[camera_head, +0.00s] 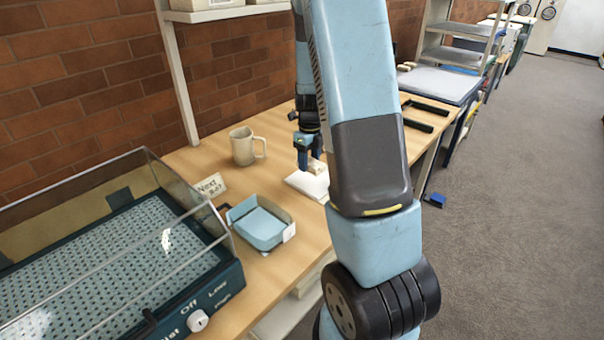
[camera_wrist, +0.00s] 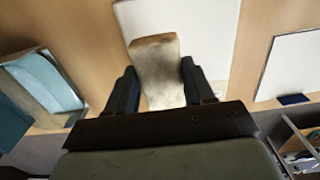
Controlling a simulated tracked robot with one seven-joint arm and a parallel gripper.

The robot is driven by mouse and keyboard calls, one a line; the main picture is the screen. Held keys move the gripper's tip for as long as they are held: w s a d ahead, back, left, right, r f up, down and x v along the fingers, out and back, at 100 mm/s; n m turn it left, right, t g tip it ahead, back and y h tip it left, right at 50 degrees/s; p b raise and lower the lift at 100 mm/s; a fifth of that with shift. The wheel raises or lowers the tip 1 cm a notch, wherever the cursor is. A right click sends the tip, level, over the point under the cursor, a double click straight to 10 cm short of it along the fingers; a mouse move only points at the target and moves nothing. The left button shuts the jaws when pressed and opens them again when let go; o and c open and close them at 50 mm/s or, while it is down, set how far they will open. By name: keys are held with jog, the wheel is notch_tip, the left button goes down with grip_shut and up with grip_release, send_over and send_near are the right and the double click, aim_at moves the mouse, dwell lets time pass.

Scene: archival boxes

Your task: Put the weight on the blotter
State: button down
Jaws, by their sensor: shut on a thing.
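The weight, a pale tan block (camera_head: 316,167), is between the fingers of my gripper (camera_head: 306,155). In the wrist view the weight (camera_wrist: 157,62) stands out beyond the two dark fingers of my gripper (camera_wrist: 160,88), which are shut on it. The blotter looks to be the white flat pad (camera_head: 308,186) on the bench under my gripper. In the wrist view this pad (camera_wrist: 212,30) lies behind the weight, which overlaps its left part. I cannot tell whether the weight touches the pad. My arm hides the pad's right side in the head view.
A blue open tray (camera_head: 262,226) and a small sign (camera_head: 211,186) stand nearer on the wooden bench. A beige mug (camera_head: 243,147) is left of my gripper. A clear-lidded machine (camera_head: 110,250) fills the lower left. Black frames (camera_head: 428,107) lie farther along.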

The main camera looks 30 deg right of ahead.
aim_at(302, 181)
jog(key=shift+w+a+f, duration=0.25)
jog(key=shift+a+f, duration=0.1)
jog(key=shift+f, duration=0.2)
jog(key=shift+w+a+f, duration=0.25)
jog(key=shift+a+f, duration=0.05)
jog(key=shift+f, duration=0.2)
jog(key=shift+w+a+f, duration=0.1)
jog(key=shift+a+f, duration=0.1)
jog(key=shift+f, duration=1.6)
jog(key=shift+c, duration=1.6)
grip_release()
